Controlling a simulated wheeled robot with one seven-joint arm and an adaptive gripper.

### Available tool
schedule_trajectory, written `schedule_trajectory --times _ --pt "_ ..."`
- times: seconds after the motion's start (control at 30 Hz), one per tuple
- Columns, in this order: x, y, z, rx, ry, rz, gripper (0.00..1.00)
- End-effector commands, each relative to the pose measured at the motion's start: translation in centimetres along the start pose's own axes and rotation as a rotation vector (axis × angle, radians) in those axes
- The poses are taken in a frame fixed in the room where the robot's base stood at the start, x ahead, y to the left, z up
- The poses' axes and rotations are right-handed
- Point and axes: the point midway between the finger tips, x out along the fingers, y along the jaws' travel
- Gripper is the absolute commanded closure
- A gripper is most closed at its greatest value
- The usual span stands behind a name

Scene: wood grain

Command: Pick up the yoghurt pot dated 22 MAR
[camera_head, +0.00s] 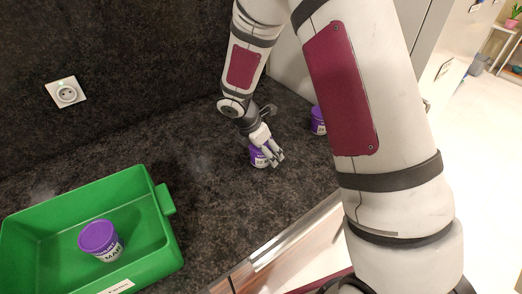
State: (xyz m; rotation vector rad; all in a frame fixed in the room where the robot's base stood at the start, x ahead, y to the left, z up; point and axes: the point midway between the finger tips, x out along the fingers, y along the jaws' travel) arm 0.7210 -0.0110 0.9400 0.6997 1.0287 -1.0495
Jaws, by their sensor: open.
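My gripper (271,152) is open and low over the dark counter, with its fingers at a purple yoghurt pot (258,160) that they partly cover. I cannot tell whether the fingers touch it. A second purple pot (318,121) stands farther right, partly hidden by my arm. A third purple pot (98,238) sits in the green tray (163,215) at the lower left, with a white label whose print seems to include "MAR". The dates on the pots are too small to read surely.
The dark speckled counter (205,185) is clear between the tray and my gripper. A dark wall with a socket (66,92) stands behind. The counter's front edge (297,232) runs along the lower right. My arm fills much of the right side.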

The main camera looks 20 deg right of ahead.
Motion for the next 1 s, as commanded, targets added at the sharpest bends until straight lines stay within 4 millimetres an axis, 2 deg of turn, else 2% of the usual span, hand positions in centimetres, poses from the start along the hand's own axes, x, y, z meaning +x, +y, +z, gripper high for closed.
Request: schedule_trajectory --times 0.2,0.43,0.83,1.0 --pt "0.04 0.04 0.01 0.001 0.0 0.001 0.22" --pt "0.02 0.04 0.02 0.001 0.0 0.001 0.74" --pt "-0.1 0.08 0.08 0.001 -0.001 0.002 0.74" --pt "-0.9 0.15 0.45 0.003 -0.001 0.005 0.74"
